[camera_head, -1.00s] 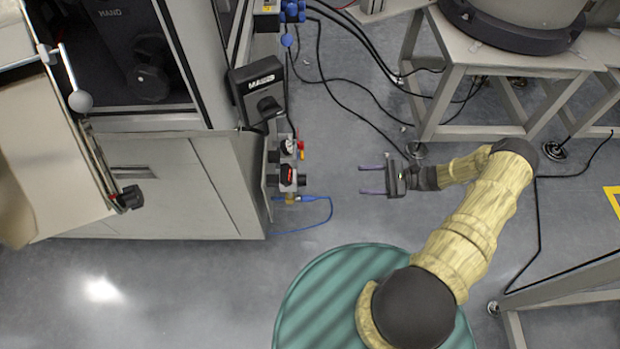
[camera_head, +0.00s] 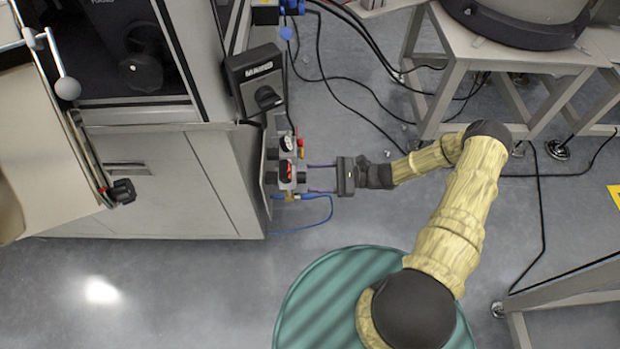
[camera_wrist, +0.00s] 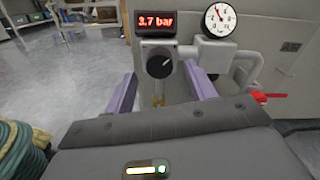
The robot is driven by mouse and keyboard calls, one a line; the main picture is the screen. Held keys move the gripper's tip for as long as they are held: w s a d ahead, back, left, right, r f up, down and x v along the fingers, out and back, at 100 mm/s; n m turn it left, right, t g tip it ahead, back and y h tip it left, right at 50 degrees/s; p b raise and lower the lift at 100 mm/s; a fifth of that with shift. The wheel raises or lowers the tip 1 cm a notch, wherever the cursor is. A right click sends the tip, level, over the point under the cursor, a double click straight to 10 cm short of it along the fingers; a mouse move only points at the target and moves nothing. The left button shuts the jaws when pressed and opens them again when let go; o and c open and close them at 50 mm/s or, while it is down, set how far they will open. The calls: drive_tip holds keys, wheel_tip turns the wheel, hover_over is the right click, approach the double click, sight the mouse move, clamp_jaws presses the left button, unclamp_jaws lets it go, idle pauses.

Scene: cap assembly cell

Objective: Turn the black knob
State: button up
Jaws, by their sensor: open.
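The black knob (camera_wrist: 160,65) sits on a grey regulator on the cabinet side, below a red display reading 3.7 bar. A white line marks its face, slanting up to the right. In the head view the black knob (camera_head: 301,178) faces right, toward my arm. My gripper (camera_head: 308,178) is open, its two purple fingers reaching left to the knob. In the wrist view my gripper (camera_wrist: 160,90) has one finger on each side of the knob, with visible gaps. I see no contact.
A round pressure gauge (camera_wrist: 220,20) stands right of the display. A red handle (camera_wrist: 265,97) is at the lower right. A blue hose (camera_head: 318,212) hangs below the regulator. A black MAIN switch box (camera_head: 257,80) is above.

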sight(301, 177)
drive_tip(key=shift+a, duration=1)
drive_tip(key=shift+a, duration=0.1)
drive_tip(key=shift+c, duration=0.5)
drive_tip(key=c, duration=0.9)
